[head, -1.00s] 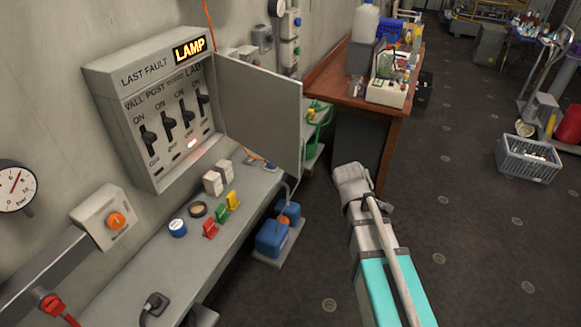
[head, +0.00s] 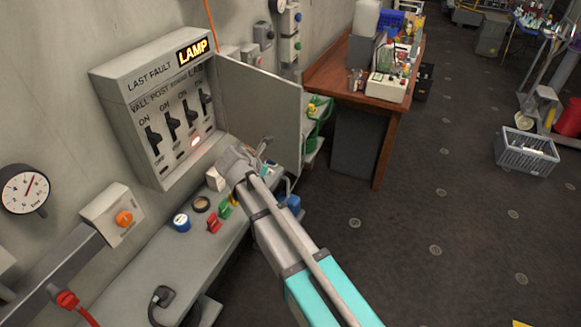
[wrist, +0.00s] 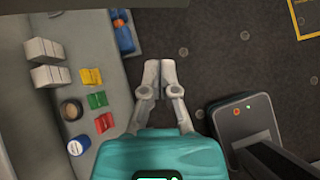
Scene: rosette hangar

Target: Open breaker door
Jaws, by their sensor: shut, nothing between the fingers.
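The grey breaker box (head: 165,105) is on the wall at the left in the head view, with a row of black switches and a lit "LAMP" display. Its door (head: 262,115) stands swung open to the right, showing the switches. My arm reaches up from the bottom toward the area in front of the box, below the door. In the head view the fingers at its end are hard to make out. In the wrist view my gripper (wrist: 159,68) has its two fingers together and empty, over the dark floor just right of the shelf edge.
The shelf (head: 150,250) below the box holds a blue-capped jar (head: 181,222), red (head: 213,223) and green clips, and white blocks (wrist: 45,60). A wooden table (head: 330,75) stands beyond the door. The floor at right is clear up to a grey crate (head: 527,155).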

